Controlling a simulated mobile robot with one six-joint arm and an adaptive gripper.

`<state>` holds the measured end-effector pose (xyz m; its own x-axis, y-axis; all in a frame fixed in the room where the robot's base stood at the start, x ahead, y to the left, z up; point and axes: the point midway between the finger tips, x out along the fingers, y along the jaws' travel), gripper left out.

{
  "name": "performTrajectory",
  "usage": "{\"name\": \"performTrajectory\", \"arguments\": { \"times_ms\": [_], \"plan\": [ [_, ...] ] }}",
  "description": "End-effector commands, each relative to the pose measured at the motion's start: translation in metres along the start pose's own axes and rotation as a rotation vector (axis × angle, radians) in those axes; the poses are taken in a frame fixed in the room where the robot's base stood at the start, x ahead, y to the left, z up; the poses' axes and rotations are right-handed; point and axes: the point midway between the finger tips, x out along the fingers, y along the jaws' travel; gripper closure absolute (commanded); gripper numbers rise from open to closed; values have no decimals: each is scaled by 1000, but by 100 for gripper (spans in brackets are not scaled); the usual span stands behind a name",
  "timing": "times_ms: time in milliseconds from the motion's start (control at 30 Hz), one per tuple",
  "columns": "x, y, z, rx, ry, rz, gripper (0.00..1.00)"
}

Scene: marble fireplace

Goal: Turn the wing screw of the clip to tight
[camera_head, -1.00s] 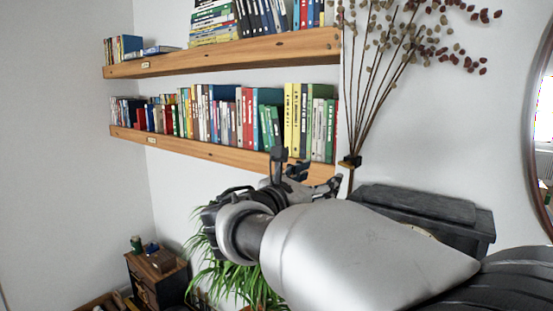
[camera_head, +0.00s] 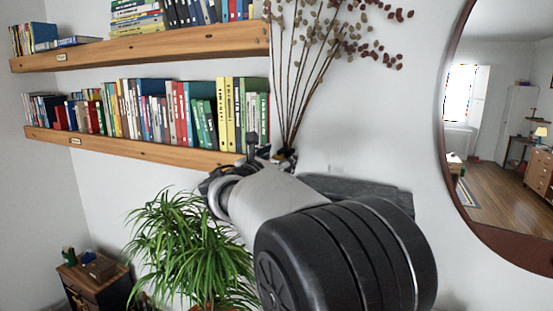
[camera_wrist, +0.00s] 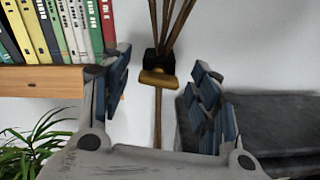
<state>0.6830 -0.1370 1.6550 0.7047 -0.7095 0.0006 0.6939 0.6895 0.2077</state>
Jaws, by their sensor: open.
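The clip (camera_wrist: 153,58) is a small black block around the bundled brown stems, in the middle of the wrist view. Its wing screw (camera_wrist: 158,78) is a brass-coloured bar on the clip's near side, lying roughly level across the stem. My gripper (camera_wrist: 160,86) is open and empty. Its two blue-grey padded fingers stand left and right of the wing screw in the picture, with clear gaps; contact is not seen. In the head view the clip (camera_head: 287,153) shows small and dark, just right of my gripper (camera_head: 252,148), which is partly hidden by my wrist.
Wooden shelves (camera_head: 150,148) with books are close on the left. A dark stone ledge (camera_head: 360,188) is at the right, with a round mirror (camera_head: 462,190) beyond. A green plant (camera_head: 180,240) stands below. Bare wall lies behind the clip.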

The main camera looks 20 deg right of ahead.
Motion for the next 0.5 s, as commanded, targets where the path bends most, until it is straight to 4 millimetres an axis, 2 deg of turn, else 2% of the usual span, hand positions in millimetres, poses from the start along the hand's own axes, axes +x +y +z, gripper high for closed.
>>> {"name": "performTrajectory", "arguments": {
  "times_ms": [100, 500],
  "plan": [
    [0, 0, 0, 0, 0, 0, 43],
    [0, 0, 0, 0, 0, 0, 70]
  ]
}}
